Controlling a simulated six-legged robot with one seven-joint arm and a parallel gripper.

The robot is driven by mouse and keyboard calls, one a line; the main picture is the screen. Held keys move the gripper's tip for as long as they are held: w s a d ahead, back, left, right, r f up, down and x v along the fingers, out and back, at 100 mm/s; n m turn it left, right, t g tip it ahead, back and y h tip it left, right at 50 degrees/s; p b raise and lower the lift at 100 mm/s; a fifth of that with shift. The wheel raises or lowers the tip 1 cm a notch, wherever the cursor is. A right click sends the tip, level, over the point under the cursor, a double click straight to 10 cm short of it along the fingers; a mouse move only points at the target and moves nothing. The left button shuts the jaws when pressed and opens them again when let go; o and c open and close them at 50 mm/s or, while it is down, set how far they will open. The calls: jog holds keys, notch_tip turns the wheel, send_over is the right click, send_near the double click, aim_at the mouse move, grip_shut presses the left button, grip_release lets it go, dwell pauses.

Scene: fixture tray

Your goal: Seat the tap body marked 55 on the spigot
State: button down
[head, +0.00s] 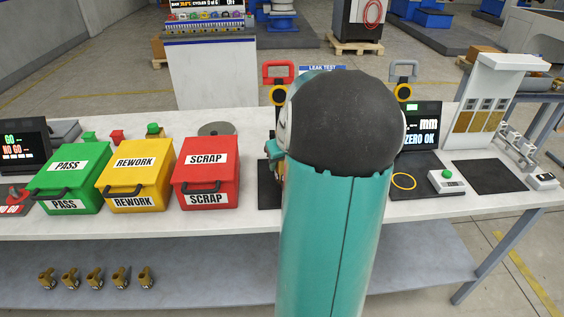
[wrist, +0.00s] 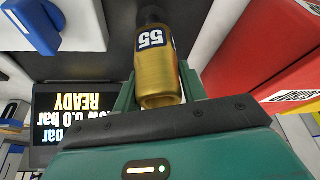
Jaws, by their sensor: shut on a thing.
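The brass tap body marked 55 (wrist: 160,78) is between the two green fingers of my gripper (wrist: 157,88) in the wrist view. My gripper is shut on it. Its white label with 55 faces the camera. A dark rounded part (wrist: 150,14) shows at the far end of the tap body; I cannot tell whether this is the spigot or whether they touch. In the head view my own arm hides the tap body, the spigot and most of my gripper.
The red SCRAP box (head: 207,174) stands left of my arm, beside the yellow REWORK box (head: 136,177) and green PASS box (head: 73,180). A LEAK TEST sign (head: 321,69) is behind my arm. A READY screen (wrist: 75,122) shows in the wrist view. Several brass fittings (head: 95,277) are on the lower shelf.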

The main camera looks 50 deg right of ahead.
jog(key=shift+f, duration=1.95)
dwell(2.0)
jog(key=shift+c, duration=0.9)
grip_release()
notch_tip(320, 180, up, 7)
dwell(0.6)
dwell(0.4)
